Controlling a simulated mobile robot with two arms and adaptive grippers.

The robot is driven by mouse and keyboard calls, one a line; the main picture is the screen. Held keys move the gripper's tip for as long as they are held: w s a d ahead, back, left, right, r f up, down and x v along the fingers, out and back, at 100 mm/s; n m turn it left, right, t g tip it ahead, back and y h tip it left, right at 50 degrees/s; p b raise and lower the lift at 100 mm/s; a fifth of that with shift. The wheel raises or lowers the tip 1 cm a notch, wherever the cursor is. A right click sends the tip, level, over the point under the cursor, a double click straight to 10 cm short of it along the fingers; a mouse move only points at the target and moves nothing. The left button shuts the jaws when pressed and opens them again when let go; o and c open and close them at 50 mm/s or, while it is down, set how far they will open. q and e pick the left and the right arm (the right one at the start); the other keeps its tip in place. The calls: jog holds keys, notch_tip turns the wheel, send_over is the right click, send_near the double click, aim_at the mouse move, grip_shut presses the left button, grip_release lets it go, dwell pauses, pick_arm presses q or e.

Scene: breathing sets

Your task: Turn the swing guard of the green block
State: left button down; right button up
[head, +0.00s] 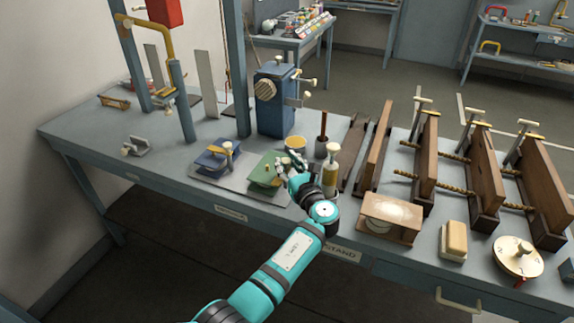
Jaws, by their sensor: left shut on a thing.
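The green block (261,168) sits on a grey plate near the front of the workbench, left of centre. My left gripper (283,169) is at its right side, shut on the swing guard of the green block. The fingers hide most of the guard, so its angle cannot be told. My right gripper is not in view.
A blue vise-like machine (276,98) stands behind the blocks. A yellow-handled bottle-like tool (331,170) and a small yellow dish (295,143) are close to my gripper. Wooden clamps (428,165) fill the right side. The bench's left front is mostly clear.

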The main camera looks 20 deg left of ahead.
aim_at(288, 162)
pick_arm(q)
jog(key=c, duration=1)
grip_release()
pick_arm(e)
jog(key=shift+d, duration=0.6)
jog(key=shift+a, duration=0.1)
pick_arm(q)
jog(key=shift+r, duration=0.2)
notch_tip(288, 162, up, 10)
jog(key=shift+f, duration=0.2)
jog(key=shift+f, duration=0.1)
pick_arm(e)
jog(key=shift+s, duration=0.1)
